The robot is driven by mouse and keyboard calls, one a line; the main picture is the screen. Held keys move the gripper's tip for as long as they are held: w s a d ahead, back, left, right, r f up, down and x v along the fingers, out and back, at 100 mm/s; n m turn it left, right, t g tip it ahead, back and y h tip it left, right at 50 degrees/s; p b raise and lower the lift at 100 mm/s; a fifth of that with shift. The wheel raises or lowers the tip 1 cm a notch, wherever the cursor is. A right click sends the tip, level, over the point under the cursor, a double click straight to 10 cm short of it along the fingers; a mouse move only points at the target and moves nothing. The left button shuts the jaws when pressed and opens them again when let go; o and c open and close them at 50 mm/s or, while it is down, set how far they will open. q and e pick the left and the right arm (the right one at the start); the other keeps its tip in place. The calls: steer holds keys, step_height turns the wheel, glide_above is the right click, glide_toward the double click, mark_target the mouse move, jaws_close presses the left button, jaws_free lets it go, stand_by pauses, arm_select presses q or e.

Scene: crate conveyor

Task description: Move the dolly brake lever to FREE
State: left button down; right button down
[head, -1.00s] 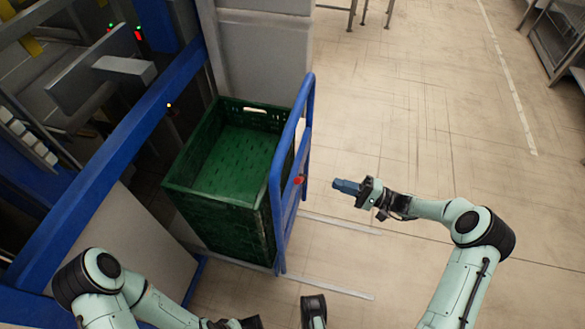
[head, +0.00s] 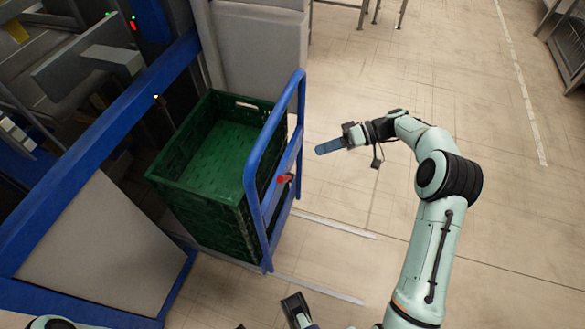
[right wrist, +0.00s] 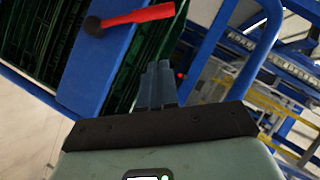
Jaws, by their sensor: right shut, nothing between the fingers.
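The dolly's brake lever (head: 284,179) is a small red handle on the outer side of the dolly's blue frame (head: 252,185). In the right wrist view the red lever (right wrist: 142,16) points sideways from a dark round pivot on a blue plate; no FREE marking is readable. My right gripper (head: 320,149) is shut and empty, to the right of the blue frame and apart from the lever. In the right wrist view its fingertips (right wrist: 158,66) show below the lever, with a gap between.
A green crate (head: 172,190) stands on the dolly behind the blue frame. The blue-framed conveyor (head: 95,150) is to the left, and a grey cabinet (head: 260,50) stands behind the crate. Open floor lies to the right of the dolly.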

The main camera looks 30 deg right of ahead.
mark_target(285, 178)
arm_select(q)
steer(key=shift+w+a+f+t+b, duration=0.35)
steer(key=shift+w+f+b, duration=0.1)
steer(key=shift+w+f, duration=0.25)
arm_select(e)
steer(key=w+a+f, duration=0.1)
steer(key=a+f, duration=0.3)
steer(key=a, duration=0.5)
steer(key=shift+a+f, duration=0.15)
steer(key=shift+f, duration=0.15)
arm_select(q)
steer(key=shift+w, duration=0.1)
